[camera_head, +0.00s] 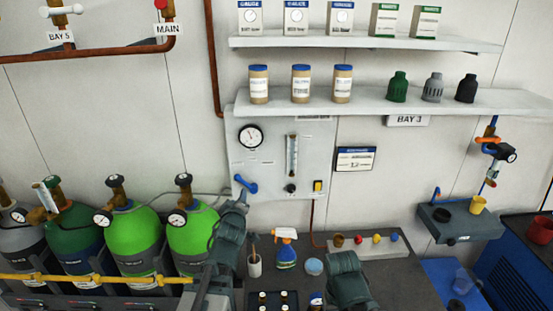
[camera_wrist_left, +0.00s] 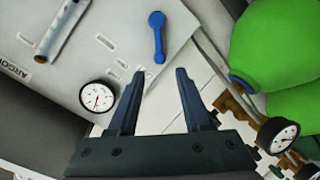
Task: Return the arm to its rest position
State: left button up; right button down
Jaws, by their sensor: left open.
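My left arm rises from the bottom of the head view, beside the right-hand green cylinder. Its left gripper (camera_head: 241,196) is at the lower left of the grey gauge panel (camera_head: 270,165), just below the blue lever handle (camera_head: 246,184). In the left wrist view the two fingers (camera_wrist_left: 160,72) are spread apart with nothing between them. The blue lever (camera_wrist_left: 157,37) shows beyond the fingertips, apart from them. A dark grey part of my right arm (camera_head: 347,282) shows at the bottom centre; its fingers are not visible.
Green cylinders (camera_head: 135,240) with gauges stand at left behind a yellow bar (camera_head: 90,279). The bench holds a spray bottle (camera_head: 286,252), a brush cup (camera_head: 254,265) and a small tray with bottles (camera_head: 270,298). Shelves (camera_head: 370,100) with jars run above. A blue-grey holder (camera_head: 460,222) is at right.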

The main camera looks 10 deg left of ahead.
pick_arm(q)
jog(key=s+d+f+m+g+h+b, duration=0.1)
jog(key=s+d+f+m+g+b, duration=0.25)
jog(key=d+f, duration=0.4)
jog(key=s+d+f+m+g+h+b, duration=0.1)
jog(key=s+d+f+m+g+b, duration=0.25)
jog(key=f, duration=0.75)
jog(key=s+d+f+m+g+b, duration=0.2)
jog(key=s+d+f+m+g, duration=0.1)
jog(key=s, duration=0.5)
jog(key=s+d+f+m+g+b, duration=0.2)
jog(key=s+d+f+m+g, duration=0.2)
jog(key=s+d+f+m, duration=0.2)
jog(key=s+d, duration=0.2)
jog(key=s, duration=0.1)
jog(key=shift+h+b, duration=0.3)
jog(key=shift+b, duration=0.05)
jog(key=shift+f, duration=0.1)
